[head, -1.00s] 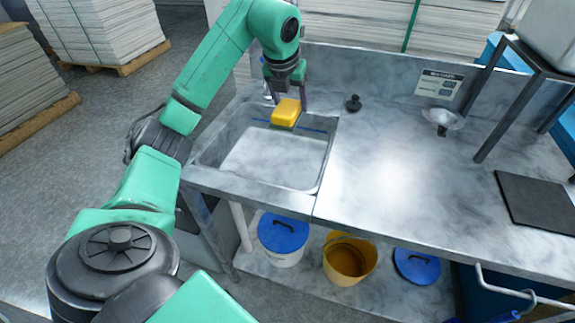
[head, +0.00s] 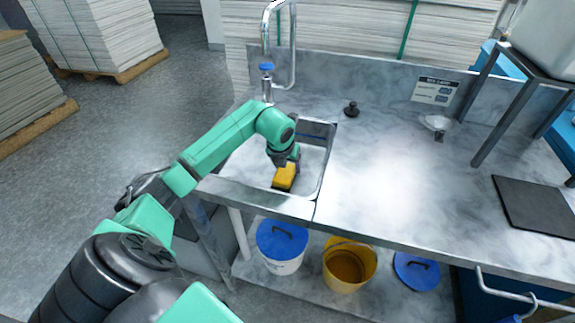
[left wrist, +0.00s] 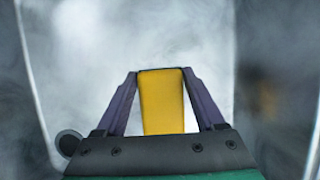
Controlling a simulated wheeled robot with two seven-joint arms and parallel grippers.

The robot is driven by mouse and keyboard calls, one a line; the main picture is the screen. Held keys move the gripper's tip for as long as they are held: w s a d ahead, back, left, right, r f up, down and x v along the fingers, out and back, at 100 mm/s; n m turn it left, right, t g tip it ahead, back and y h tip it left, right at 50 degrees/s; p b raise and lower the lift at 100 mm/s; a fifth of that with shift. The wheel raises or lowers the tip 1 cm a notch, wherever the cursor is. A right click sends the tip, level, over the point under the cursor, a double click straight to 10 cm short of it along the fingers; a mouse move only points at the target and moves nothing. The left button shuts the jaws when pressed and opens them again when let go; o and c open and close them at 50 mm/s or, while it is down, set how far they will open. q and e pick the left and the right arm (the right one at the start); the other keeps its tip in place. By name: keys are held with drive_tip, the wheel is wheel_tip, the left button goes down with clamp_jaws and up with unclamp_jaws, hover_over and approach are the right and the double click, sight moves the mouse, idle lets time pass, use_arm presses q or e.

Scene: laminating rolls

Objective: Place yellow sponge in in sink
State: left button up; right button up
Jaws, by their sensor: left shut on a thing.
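The yellow sponge (head: 285,177) is in my left gripper (head: 284,168), inside the outline of the sink (head: 320,160) near its front right part. In the left wrist view the yellow sponge (left wrist: 163,102) stands between the two purple fingers of the left gripper (left wrist: 162,80), which touch its sides. Smooth grey metal of the sink (left wrist: 215,40) lies beyond it. I cannot tell whether the sponge touches the sink bottom. My left arm covers the left part of the basin. My right gripper is not in view.
A tall faucet (head: 267,85) stands behind the sink. A black stopper (head: 351,109) and a metal funnel-like dish (head: 438,124) are on the counter (head: 385,180), whose middle is clear. A dark mat (head: 535,207) lies at right, near a metal stand (head: 490,110).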

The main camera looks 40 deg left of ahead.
sight(282, 177)
use_arm(q)
drive_tip(key=shift+f, duration=0.1)
drive_tip(key=o, duration=1.6)
drive_tip(key=shift+r, duration=0.2)
drive_tip(key=v, duration=1.2)
